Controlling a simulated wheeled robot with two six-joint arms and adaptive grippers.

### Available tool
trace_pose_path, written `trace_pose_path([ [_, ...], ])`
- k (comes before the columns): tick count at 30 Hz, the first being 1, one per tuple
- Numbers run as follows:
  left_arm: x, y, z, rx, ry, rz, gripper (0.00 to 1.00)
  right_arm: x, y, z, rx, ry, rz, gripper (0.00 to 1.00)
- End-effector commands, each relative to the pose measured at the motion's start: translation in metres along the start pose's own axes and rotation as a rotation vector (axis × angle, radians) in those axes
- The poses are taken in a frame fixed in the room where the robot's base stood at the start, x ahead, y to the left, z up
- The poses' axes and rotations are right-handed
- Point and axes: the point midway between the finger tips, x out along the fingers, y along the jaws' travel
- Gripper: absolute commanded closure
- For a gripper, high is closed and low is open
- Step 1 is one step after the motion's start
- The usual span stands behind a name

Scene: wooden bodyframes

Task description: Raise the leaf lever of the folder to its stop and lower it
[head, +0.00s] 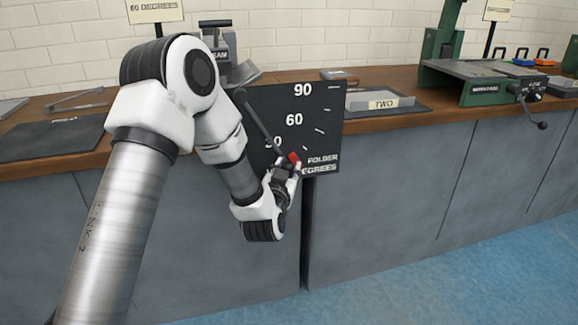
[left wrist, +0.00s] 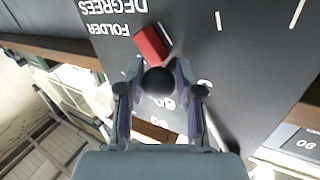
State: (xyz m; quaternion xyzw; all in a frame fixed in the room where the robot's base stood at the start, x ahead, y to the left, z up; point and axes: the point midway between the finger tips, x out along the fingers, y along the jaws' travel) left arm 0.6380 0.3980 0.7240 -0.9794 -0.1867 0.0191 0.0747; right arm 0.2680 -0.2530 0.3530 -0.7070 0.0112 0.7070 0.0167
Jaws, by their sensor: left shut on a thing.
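The folder's leaf lever is a dark bar (head: 262,122) slanting down to the right across the black degree board (head: 325,100), which is marked 60 and 90, with a lower number partly covered. A red block (head: 294,158) shows near its lower end, below those numbers; the red block also shows in the left wrist view (left wrist: 151,45). My left gripper (head: 284,171) is at this lower end. In the left wrist view its fingers (left wrist: 158,80) are shut on a round black knob (left wrist: 159,82), just beside the red block. My forearm hides part of the folder. My right gripper is out of view.
A wooden bench top (head: 365,120) on grey cabinets runs across the scene. A plate labelled TWO (head: 383,104) lies right of the board. A green machine (head: 490,80) with a crank stands further right. A dark mat (head: 45,140) lies at the left.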

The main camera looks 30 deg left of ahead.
Motion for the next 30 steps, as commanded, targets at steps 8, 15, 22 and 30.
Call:
trace_pose_path([
  [8, -0.012, -0.022, 0.009, 0.117, -0.072, 0.01, 1.0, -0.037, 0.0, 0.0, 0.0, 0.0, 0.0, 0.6],
  [15, -0.028, -0.05, 0.02, 0.267, -0.152, 0.021, 1.0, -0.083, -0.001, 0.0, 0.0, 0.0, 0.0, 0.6],
  [22, -0.04, -0.071, 0.029, 0.385, -0.211, 0.029, 1.0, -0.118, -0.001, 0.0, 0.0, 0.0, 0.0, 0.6],
  [30, -0.046, -0.082, 0.037, 0.447, -0.24, 0.034, 1.0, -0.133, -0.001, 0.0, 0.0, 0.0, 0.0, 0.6],
])
